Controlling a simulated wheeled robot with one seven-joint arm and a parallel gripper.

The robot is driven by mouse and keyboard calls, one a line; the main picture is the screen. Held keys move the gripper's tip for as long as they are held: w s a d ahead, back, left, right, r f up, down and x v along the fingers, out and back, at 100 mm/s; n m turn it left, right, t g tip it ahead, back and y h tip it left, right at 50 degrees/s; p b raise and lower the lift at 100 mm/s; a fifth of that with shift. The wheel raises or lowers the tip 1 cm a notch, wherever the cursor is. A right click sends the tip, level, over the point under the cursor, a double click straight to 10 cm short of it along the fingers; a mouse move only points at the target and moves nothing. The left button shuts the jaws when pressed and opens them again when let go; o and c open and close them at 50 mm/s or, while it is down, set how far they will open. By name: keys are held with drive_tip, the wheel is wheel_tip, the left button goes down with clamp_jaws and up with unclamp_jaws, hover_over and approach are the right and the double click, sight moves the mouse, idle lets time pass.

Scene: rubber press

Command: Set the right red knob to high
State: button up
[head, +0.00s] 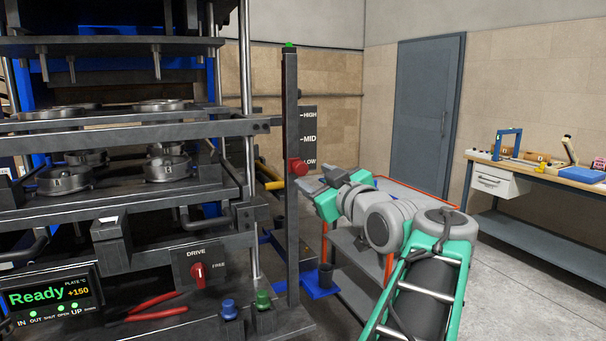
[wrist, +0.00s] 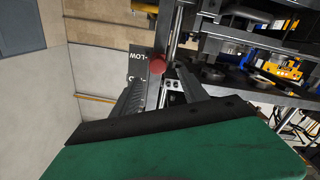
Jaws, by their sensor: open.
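The right red knob (head: 298,167) is on a dark upright post (head: 291,230), level with the LOW mark on the scale plate (head: 308,124). MID and HIGH are marked above it. My gripper (head: 315,180) is just right of and slightly below the knob, open and empty. In the wrist view, turned upside down, the knob (wrist: 157,65) shows just beyond the gap between the open fingers (wrist: 161,82). Whether the fingers touch it is not clear; a small gap seems to remain.
The press (head: 120,200) fills the left, with a red DRIVE knob (head: 197,272), red-handled pliers (head: 150,306) and blue (head: 228,309) and green (head: 263,300) knobs low down. A cart with an orange frame (head: 388,265) stands under my arm. A workbench (head: 540,180) is far right.

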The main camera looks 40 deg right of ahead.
sight(302, 168)
drive_tip(key=p+x, duration=0.2)
drive_tip(key=x, duration=0.5)
drive_tip(key=shift+w+d+r, duration=0.1)
drive_tip(key=shift+w+d, duration=0.15)
drive_tip(key=shift+c, duration=0.5)
clamp_jaws()
idle(0.6)
